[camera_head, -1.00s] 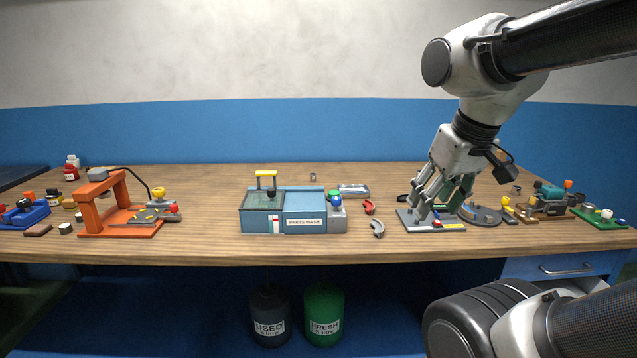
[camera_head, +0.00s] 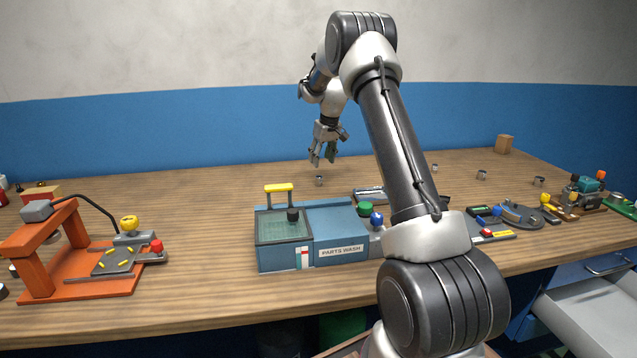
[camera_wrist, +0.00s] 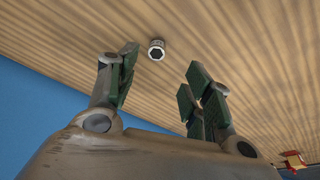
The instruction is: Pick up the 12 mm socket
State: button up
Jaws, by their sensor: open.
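A small metal socket (camera_head: 319,181) stands on the wooden bench behind the parts washer. In the wrist view the socket (camera_wrist: 156,50) shows its dark open end and lies beyond the fingertips, nearer the left finger. Its size marking is too small to read. My gripper (camera_head: 323,160) is open and empty, pointing down a little above the socket; its green-padded fingers (camera_wrist: 160,85) are apart with nothing between them. Other small metal sockets stand farther right on the bench, one near the middle right (camera_head: 434,167) and another beyond it (camera_head: 482,175).
The blue parts washer (camera_head: 340,230) stands in front of the socket. An orange press (camera_head: 60,240) is at the left. A round grey fixture (camera_head: 518,215) and a wooden block (camera_head: 504,144) are at the right. The bench around the socket is clear.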

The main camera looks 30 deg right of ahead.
aim_at(319, 177)
jog(key=x, duration=0.5)
jog(key=shift+w+d+r, duration=0.1)
jog(key=shift+w+d, duration=0.05)
jog(key=shift+d, duration=0.25)
jog(key=x, duration=0.5)
jog(key=shift+a, duration=0.15)
grip_shut()
